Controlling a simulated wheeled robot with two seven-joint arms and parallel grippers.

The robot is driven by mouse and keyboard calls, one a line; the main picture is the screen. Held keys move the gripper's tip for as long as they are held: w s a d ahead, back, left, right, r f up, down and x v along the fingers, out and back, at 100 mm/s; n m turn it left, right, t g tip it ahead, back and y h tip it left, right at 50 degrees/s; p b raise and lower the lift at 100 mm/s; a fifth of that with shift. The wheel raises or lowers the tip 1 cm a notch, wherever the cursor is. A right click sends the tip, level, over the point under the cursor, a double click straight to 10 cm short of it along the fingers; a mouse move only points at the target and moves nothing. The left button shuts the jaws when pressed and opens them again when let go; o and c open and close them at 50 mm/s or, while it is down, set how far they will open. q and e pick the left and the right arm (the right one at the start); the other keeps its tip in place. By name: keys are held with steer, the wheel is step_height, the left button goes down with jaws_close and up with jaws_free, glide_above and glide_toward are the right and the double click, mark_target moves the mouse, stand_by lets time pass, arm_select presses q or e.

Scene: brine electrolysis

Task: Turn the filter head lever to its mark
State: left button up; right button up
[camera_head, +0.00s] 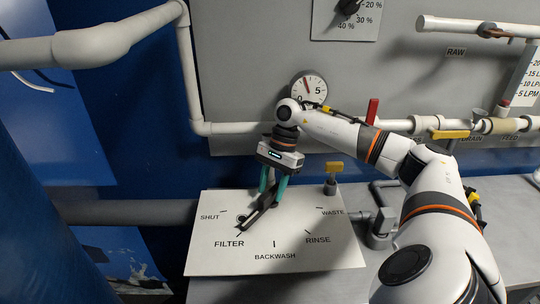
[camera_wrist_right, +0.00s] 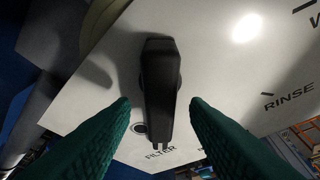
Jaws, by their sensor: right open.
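The black filter head lever (camera_head: 258,216) is on a white dial plate (camera_head: 330,259) marked SHUT, FILTER, BACKWASH, RINSE and WASTE. Its narrow end points toward the FILTER mark. In the right wrist view the lever (camera_wrist_right: 160,85) runs down the middle, with its narrow end over the FILTER label (camera_wrist_right: 160,151). My right gripper (camera_head: 272,188) is above the plate at the lever. Its green fingers are open, one on each side of the lever, with visible gaps in the wrist view. Whether they reach down beside it is unclear. My left gripper is not in view.
A yellow-handled valve (camera_head: 334,168) stands at the plate's back right edge. A pressure gauge (camera_head: 309,90), white pipes (camera_head: 190,80) and a red-handled valve (camera_head: 372,111) are behind my right arm. The front of the plate is clear.

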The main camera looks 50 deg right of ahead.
steer(key=v, duration=1)
steer(key=shift+b, duration=0.35)
steer(key=shift+a+f, duration=0.1)
